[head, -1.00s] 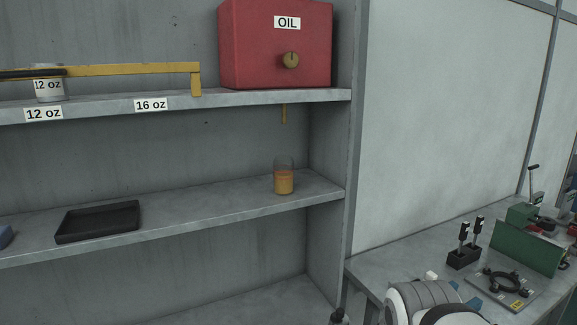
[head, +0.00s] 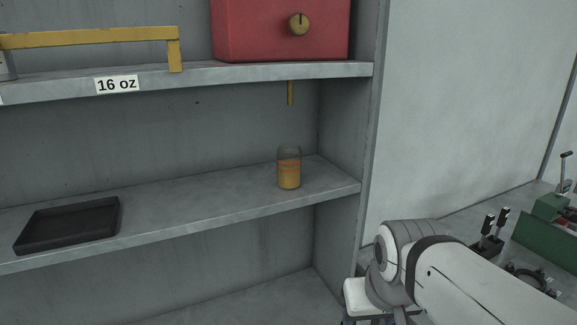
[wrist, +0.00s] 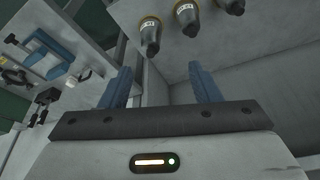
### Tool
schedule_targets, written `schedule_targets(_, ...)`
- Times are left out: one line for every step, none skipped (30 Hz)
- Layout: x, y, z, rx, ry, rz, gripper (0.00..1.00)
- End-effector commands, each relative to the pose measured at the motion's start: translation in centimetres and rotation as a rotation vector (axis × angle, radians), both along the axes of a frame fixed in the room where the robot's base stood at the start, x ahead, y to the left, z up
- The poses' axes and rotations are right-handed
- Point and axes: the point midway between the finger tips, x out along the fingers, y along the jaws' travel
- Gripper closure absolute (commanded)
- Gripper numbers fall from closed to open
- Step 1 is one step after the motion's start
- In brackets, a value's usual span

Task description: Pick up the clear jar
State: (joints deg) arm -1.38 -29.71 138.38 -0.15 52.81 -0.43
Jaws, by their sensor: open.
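The clear jar (head: 289,170) stands upright on the middle shelf near its right end in the head view, with amber liquid in it. It sits below a thin yellow spout (head: 290,93) that hangs under the upper shelf. My gripper (wrist: 160,85) shows in the wrist view with its two blue fingers spread apart and nothing between them. The jar is not seen in the wrist view. In the head view my arm is at the lower right, below and right of the jar, and the fingers are hidden.
A red oil box (head: 270,30) stands on the upper shelf above the jar. A black tray (head: 68,224) lies left on the middle shelf, with bare shelf between it and the jar. The shelf's right side wall (head: 345,130) is close to the jar. A workbench holds tools (head: 492,232) at right.

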Motion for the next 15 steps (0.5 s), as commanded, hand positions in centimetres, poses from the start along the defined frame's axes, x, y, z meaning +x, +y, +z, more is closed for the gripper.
schedule_targets(1.7,0.4,1.5,0.001,-0.012,0.012,0.39)
schedule_targets(2.7,0.6,2.5,0.001,-0.022,0.018,0.37)
schedule_targets(4.3,1.0,3.9,0.002,-0.035,0.027,0.33)
schedule_targets(5.5,1.3,5.0,0.002,-0.044,0.033,0.31)
schedule_targets(6.8,1.6,6.1,0.002,-0.053,0.039,0.28)
schedule_targets(8.4,2.1,7.5,0.004,-0.068,0.049,0.25)
schedule_targets(9.6,2.5,8.5,0.005,-0.078,0.056,0.23)
schedule_targets(10.8,2.9,9.6,0.006,-0.087,0.063,0.21)
schedule_targets(12.4,3.5,10.9,0.007,-0.101,0.073,0.21)
schedule_targets(13.6,4.0,11.9,0.008,-0.111,0.080,0.21)
schedule_targets(14.7,4.5,12.8,0.011,-0.121,0.087,0.21)
schedule_targets(16.2,5.2,14.0,0.012,-0.134,0.097,0.21)
schedule_targets(17.4,5.7,14.9,0.014,-0.145,0.105,0.21)
schedule_targets(18.4,6.2,15.7,0.015,-0.154,0.112,0.21)
schedule_targets(19.7,6.9,16.8,0.018,-0.167,0.121,0.21)
